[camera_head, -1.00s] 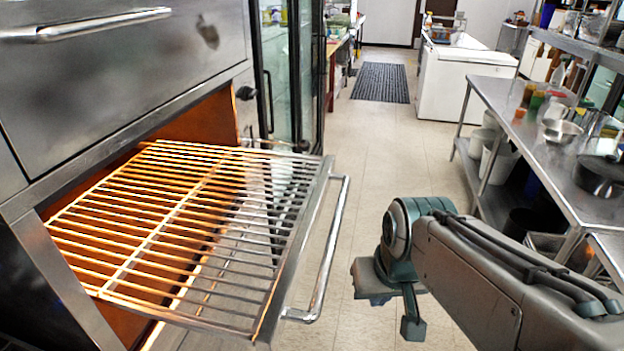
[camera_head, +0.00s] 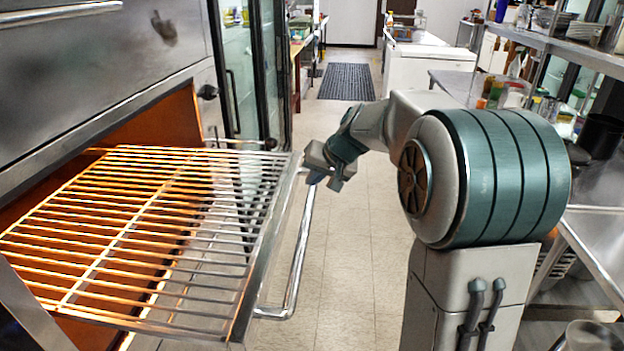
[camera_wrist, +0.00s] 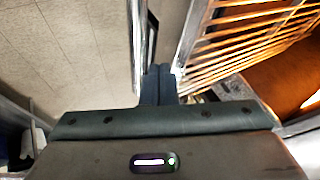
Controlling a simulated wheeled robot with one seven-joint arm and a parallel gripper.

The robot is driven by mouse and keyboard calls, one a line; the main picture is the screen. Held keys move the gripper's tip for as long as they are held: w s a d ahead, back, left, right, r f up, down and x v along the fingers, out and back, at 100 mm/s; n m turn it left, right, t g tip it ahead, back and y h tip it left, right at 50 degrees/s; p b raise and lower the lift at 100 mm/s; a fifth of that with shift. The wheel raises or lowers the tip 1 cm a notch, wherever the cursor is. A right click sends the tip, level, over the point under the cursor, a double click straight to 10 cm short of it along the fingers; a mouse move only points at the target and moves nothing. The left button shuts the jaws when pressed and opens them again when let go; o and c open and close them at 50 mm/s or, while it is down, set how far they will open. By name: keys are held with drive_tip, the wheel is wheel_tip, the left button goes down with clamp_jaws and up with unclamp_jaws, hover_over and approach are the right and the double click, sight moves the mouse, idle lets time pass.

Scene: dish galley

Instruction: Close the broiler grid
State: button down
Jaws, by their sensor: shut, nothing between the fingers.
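The broiler grid (camera_head: 150,225) is a wire rack pulled out of the orange-lit broiler opening (camera_head: 160,135) on the left. Its front bar carries a chrome handle (camera_head: 298,255). My gripper (camera_head: 318,178) is at the far end of the handle, close to the grid's far front corner. Whether it touches the handle is hard to tell. In the wrist view the fingers (camera_wrist: 158,80) are together and empty, with the handle (camera_wrist: 150,45) just beyond their tips and the grid (camera_wrist: 245,45) to the right.
A glass-door fridge (camera_head: 245,75) stands beyond the broiler. A steel prep table (camera_head: 455,85) and shelves are on the right. A white chest freezer (camera_head: 405,68) and a dark floor mat (camera_head: 346,81) lie further back. The tiled aisle floor (camera_head: 350,240) is clear.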

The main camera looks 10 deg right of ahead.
sight(293, 199)
drive_tip(key=p+x, duration=0.1)
drive_tip(key=x, duration=0.6)
drive_tip(key=shift+w+a+f, duration=0.15)
drive_tip(key=shift+w+f, duration=0.05)
drive_tip(key=shift+f, duration=0.05)
